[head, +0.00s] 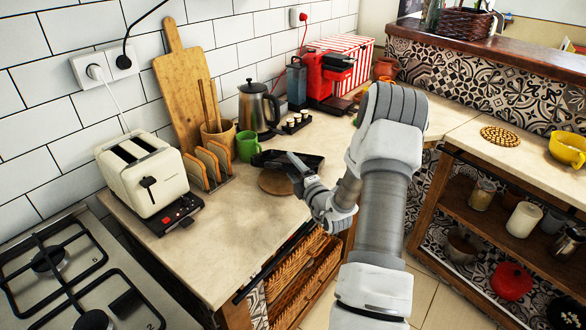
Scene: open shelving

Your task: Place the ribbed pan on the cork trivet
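The ribbed pan (272,157) is black and shallow, near the back of the left counter beside the green mug. The brown, round cork trivet (273,184) lies flat on the counter just in front of it; the pan and my gripper overlap its edges in the picture. My gripper (294,168) is at the right side of the pan and above the trivet's right edge. Its fingers point left toward the pan. A dark part of the pan shows around the fingers, but I cannot tell whether they hold it. I cannot tell whether the pan touches the trivet.
A green mug (248,146), steel kettle (256,108) and small cup tray (297,122) stand behind the pan. A toast rack (208,166) and cream toaster (145,172) stand left. The front of the left counter (235,225) is clear. A woven round mat (500,136) lies on the right counter.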

